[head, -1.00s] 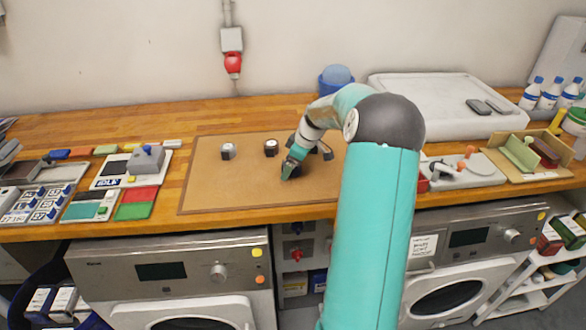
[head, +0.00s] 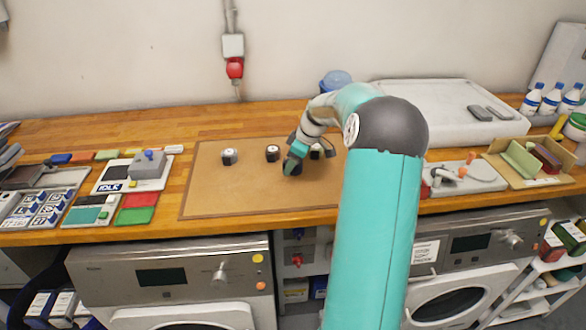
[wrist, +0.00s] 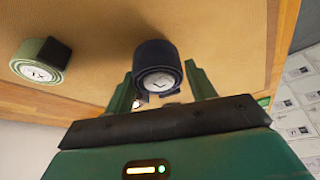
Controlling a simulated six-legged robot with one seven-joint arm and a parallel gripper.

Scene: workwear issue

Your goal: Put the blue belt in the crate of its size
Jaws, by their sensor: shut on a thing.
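The blue belt (wrist: 155,55) is a dark navy roll with a white disc that appears to read L. In the wrist view it sits between the two green fingers of my gripper (wrist: 160,85), which is shut on it. In the head view my gripper (head: 292,165) points down over the brown mat, with a dark shape at its tip. A green belt roll (wrist: 40,62) marked XL stands to the left in the wrist view, apart from my gripper. I cannot make out any crate with a readable size mark.
Two small rolls stand on the mat (head: 240,195), one at the left (head: 229,156) and one nearer my gripper (head: 272,153). Another is partly behind my gripper. Labelled blocks (head: 40,208) lie at the left end. A white tray (head: 440,95) stands at the back right. The mat's front is clear.

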